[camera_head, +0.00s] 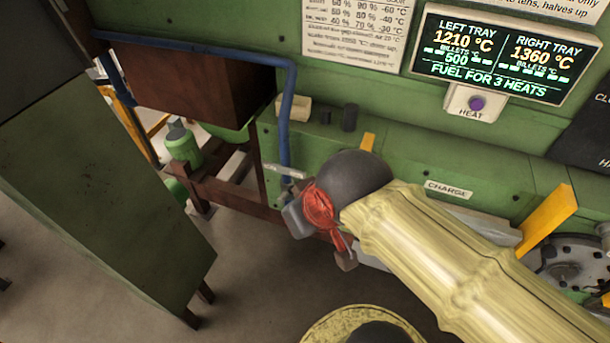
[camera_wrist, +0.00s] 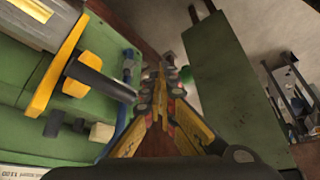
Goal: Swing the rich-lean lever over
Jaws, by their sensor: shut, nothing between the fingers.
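A pale grey bar (camera_head: 286,171) sits across the lower end of the blue pipe (camera_head: 288,125), left of my gripper. It may be the rich-lean lever, but no rich or lean marking can be read.
A green cabinet (camera_head: 105,195) stands left over open floor. The green furnace front (camera_head: 450,150) carries a lit display (camera_head: 500,58), a CHARGE label (camera_head: 449,190) and a yellow bar (camera_head: 547,218). A pale block (camera_head: 294,107) and dark cylinder (camera_head: 350,118) stand on its ledge.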

